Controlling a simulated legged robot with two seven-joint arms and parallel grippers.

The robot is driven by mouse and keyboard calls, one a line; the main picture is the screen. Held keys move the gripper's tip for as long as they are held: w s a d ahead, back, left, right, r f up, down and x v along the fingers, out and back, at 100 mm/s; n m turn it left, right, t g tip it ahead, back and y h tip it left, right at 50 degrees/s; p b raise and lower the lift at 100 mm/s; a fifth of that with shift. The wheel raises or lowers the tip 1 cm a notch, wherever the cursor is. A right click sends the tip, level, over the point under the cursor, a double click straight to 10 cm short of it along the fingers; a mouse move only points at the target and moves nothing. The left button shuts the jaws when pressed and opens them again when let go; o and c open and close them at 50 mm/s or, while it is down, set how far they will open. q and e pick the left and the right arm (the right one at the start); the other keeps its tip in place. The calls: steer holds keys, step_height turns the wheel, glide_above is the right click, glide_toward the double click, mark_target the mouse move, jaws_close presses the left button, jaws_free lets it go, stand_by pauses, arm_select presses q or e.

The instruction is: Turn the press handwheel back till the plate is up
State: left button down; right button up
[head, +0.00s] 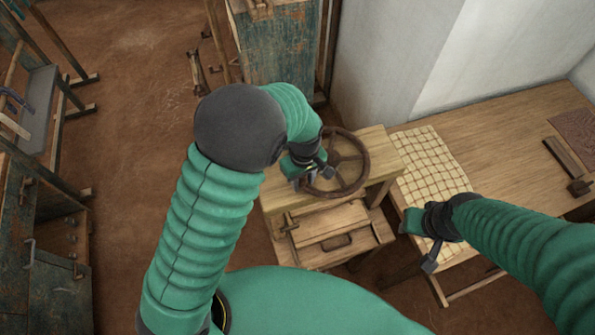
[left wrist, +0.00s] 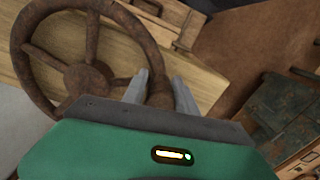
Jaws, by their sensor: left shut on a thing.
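The press handwheel (head: 365,163) is a rusty brown spoked wheel lying on top of the wooden press (head: 384,140). In the left wrist view the handwheel (left wrist: 86,78) fills the upper left, with its hub and spokes in sight. My left gripper (head: 304,181) is at the wheel's left side. In the wrist view its two grey fingers (left wrist: 163,92) stand on either side of a brown part at the rim, shut on it. I cannot make out the press plate under the top. My right gripper (head: 431,258) is right of the press, away from the wheel; its fingers are unclear.
A wooden box front with a dark handle (head: 337,242) is below the press top. A table (head: 500,150) at the right bears a checked cloth (head: 432,165) and a dark-headed tool (head: 567,165). A worn green cabinet (head: 275,50) stands behind the press.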

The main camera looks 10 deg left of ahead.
mark_target(317, 192)
arm_select(q)
steer(key=shift+s+d+n+p, duration=0.3)
steer(key=shift+d+n, duration=0.2)
steer(key=shift+d, duration=0.1)
steer(key=shift+s+d+n+p, duration=0.2)
steer(key=shift+s+d+n, duration=0.1)
steer(key=shift+d+n, duration=0.25)
steer(key=shift+s+d+n+p, duration=0.15)
steer(key=shift+d+n+p, duration=0.15)
steer(key=shift+d+n, duration=0.4)
arm_select(e)
steer(key=shift+s+d+r, duration=0.1)
steer(key=shift+d+r, duration=0.2)
steer(key=shift+r, duration=0.2)
steer(key=shift+s+d+r, duration=0.1)
steer(key=shift+d+r, duration=0.15)
steer(key=shift+r, duration=0.25)
arm_select(q)
steer(key=shift+d+n, duration=0.25)
steer(key=shift+d, duration=0.15)
arm_select(e)
steer(key=shift+d+r, duration=0.1)
steer(key=shift+r, duration=0.05)
